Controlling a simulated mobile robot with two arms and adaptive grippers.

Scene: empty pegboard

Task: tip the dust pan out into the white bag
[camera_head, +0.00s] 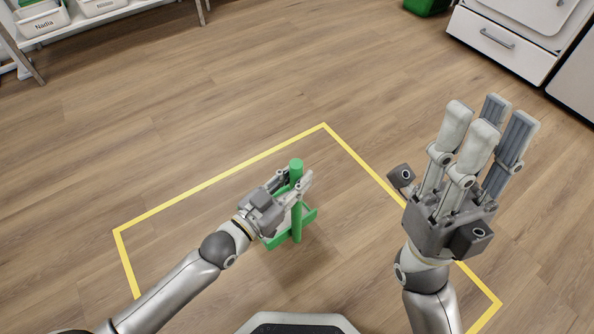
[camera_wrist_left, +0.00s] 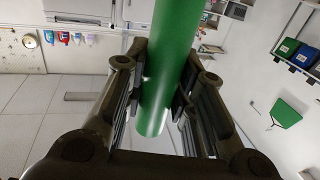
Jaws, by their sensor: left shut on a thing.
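The green dust pan (camera_head: 311,215) is in the head view, in front of my base. Its round green handle (camera_head: 296,168) stands about upright. My left gripper (camera_head: 293,180) is shut on the handle, and its fingers hide part of the pan. In the left wrist view the green handle (camera_wrist_left: 170,65) runs between the two fingers. My right gripper (camera_head: 488,120) is open and empty, fingers pointing up, to the right of the pan. I cannot see the white bag in either view. I cannot tell whether the pan holds anything.
Yellow tape (camera_head: 220,178) outlines an area of the wooden floor, and the floor around is clear. A white shelf with labelled bins (camera_head: 42,20) is at the top left. A white drawer cabinet (camera_head: 500,43) and a green container (camera_head: 427,5) are at the top right.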

